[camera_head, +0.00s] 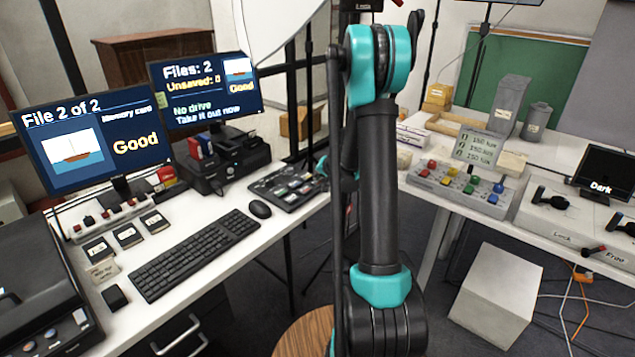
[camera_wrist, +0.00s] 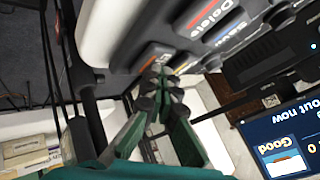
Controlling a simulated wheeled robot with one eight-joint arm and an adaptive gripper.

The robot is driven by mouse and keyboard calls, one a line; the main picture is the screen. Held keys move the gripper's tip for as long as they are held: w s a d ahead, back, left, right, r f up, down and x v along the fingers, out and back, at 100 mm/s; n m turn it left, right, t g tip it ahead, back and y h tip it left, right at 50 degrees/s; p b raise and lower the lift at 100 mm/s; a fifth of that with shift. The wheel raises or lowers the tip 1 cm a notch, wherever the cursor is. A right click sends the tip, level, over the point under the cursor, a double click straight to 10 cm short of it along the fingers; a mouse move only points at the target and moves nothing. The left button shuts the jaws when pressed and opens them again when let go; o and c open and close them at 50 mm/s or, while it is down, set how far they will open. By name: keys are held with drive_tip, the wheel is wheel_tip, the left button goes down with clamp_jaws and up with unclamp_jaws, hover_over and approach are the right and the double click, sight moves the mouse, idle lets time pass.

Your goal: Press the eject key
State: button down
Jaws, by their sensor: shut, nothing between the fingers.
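The key panel (camera_head: 268,192) is a dark slab with several keys on the left desk, right of the mouse. In the wrist view it is tilted, and a red key reads "Delete" (camera_wrist: 207,22). Beside that, an orange-marked key (camera_wrist: 150,55), possibly the eject key, has a label mostly hidden by my fingers. My gripper (camera_wrist: 163,69) is shut and empty, its fingertips close over or at this key; I cannot tell whether they touch. In the head view my arm hides most of the gripper. The right monitor (camera_head: 207,90) reads "No drive" and "Take it out now".
The left monitor (camera_head: 90,140) reads "File 2 of 2" and "Good". A keyboard (camera_head: 195,254), a mouse (camera_head: 260,208) and a black drive dock (camera_head: 225,165) stand near the panel. The right table holds a console with coloured knobs (camera_head: 455,185). A pale box (camera_head: 495,295) stands on the floor.

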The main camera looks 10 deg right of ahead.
sight(318, 183)
drive_tip(key=shift+r, duration=0.85)
drive_tip(key=shift+r, duration=2.5)
drive_tip(key=shift+s+a, duration=0.1)
drive_tip(key=shift+s, duration=0.1)
drive_tip(key=s+a+f+n+g, duration=0.1)
drive_tip(key=s+n, duration=0.1)
drive_tip(key=s, duration=1.1)
drive_tip(key=s+a+f+n+g+h, duration=0.1)
drive_tip(key=s+a+n+g, duration=0.1)
drive_tip(key=s, duration=1.1)
drive_tip(key=s+a+f+n+g+h, duration=0.1)
drive_tip(key=s+a+f+n, duration=0.1)
drive_tip(key=s, duration=1.2)
drive_tip(key=shift+a+n+g, duration=0.15)
drive_tip(key=shift+n+g, duration=0.15)
drive_tip(key=shift+g, duration=0.1)
